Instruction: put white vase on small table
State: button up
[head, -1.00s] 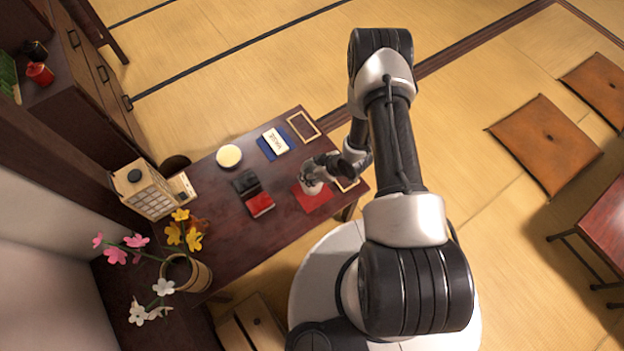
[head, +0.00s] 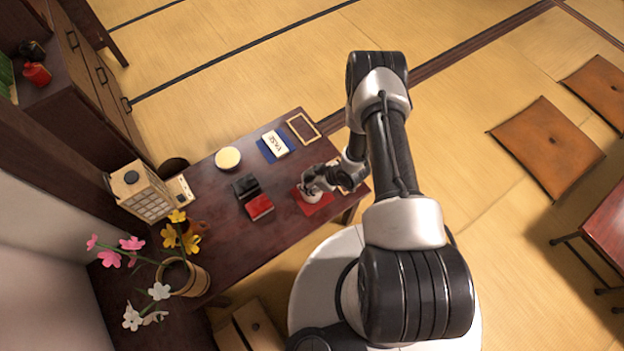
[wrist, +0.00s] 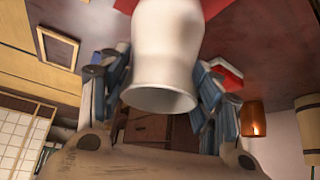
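The white vase (wrist: 163,60) fills the upper middle of the wrist view, its open mouth towards the camera. In the head view the white vase (head: 311,196) stands on a red cloth (head: 322,208) on the dark table, partly hidden by my gripper (head: 318,180). In the wrist view the fingers of my gripper (wrist: 162,72) flank the vase closely on both sides. Whether the pads press on it cannot be told. The red cloth also shows behind the vase (wrist: 215,8). Which table is the small one is not clear; a red-brown table (head: 598,235) is cut off at the right edge.
Orange cushions (head: 547,145) lie on the open tatami.

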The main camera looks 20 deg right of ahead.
jog(key=o, duration=0.3)
